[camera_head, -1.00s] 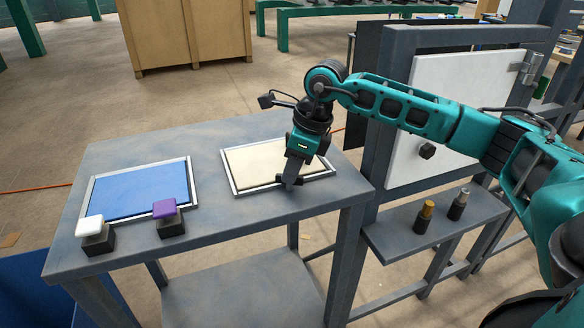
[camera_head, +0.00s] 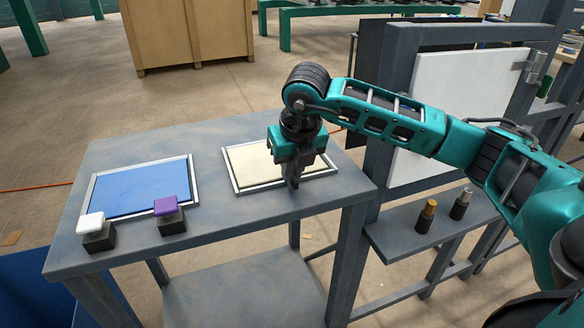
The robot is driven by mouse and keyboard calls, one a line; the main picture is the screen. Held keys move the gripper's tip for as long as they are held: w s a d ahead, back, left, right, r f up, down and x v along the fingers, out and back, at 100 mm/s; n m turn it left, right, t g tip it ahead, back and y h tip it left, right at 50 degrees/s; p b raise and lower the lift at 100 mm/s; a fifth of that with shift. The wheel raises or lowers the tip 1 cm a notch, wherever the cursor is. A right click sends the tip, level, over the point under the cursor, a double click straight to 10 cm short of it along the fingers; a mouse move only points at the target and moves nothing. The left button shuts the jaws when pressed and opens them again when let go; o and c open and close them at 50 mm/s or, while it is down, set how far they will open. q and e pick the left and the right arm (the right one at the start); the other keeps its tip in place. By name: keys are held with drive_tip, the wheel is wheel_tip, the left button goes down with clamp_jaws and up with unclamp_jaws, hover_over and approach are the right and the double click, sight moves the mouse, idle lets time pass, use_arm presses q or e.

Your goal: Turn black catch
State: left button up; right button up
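My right gripper (camera_head: 292,182) points down over the cream-coloured framed mat on the table, near the mat's front edge. Its fingers show nearly edge-on, so I cannot tell whether they are open or shut. I see no object in it. The white panel (camera_head: 460,95) stands in a grey frame at the right. The black catch is not visible now; my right arm covers the part of the panel where it showed earlier. My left gripper is not in view.
The grey table (camera_head: 225,205) carries a blue framed mat (camera_head: 140,187), a white-topped block (camera_head: 92,225), a purple-topped block (camera_head: 167,207) and the cream mat (camera_head: 248,162). A gold-topped peg (camera_head: 427,215) and a silver-topped peg (camera_head: 461,204) stand on a low shelf (camera_head: 400,244) below the panel.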

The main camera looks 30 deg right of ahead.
drive_tip(key=o, duration=0.5)
drive_tip(key=shift+c, duration=0.2)
drive_tip(key=shift+r+p, duration=1.95)
drive_tip(key=shift+r, duration=1.15)
drive_tip(key=shift+f, duration=0.1)
